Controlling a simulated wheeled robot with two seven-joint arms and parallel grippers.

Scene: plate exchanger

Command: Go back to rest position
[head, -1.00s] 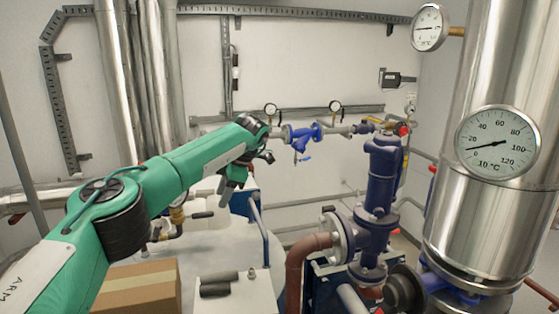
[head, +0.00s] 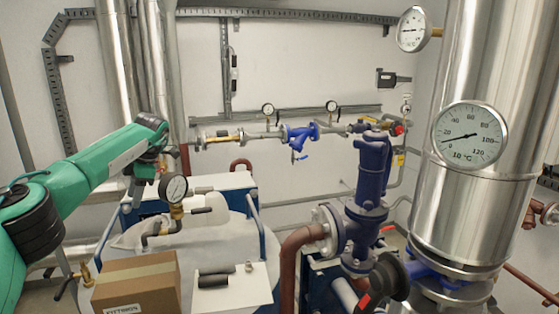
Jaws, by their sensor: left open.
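My left arm comes in from the left in the head view, green with black joints. Its gripper (head: 146,172) hangs at the arm's end, in front of the silver pipes and above the white tank. It is small and dark here, open, with nothing seen in it. It is apart from the pressure gauge (head: 174,188) just right of and below it. My right gripper is not in view.
A cardboard box (head: 135,284) sits at the bottom left, beside a white box (head: 232,290). A blue pump (head: 370,185) with a brown pipe (head: 288,262) stands at centre right. A large silver column (head: 470,215) with dial gauges fills the right. The back wall carries a valve line (head: 250,135).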

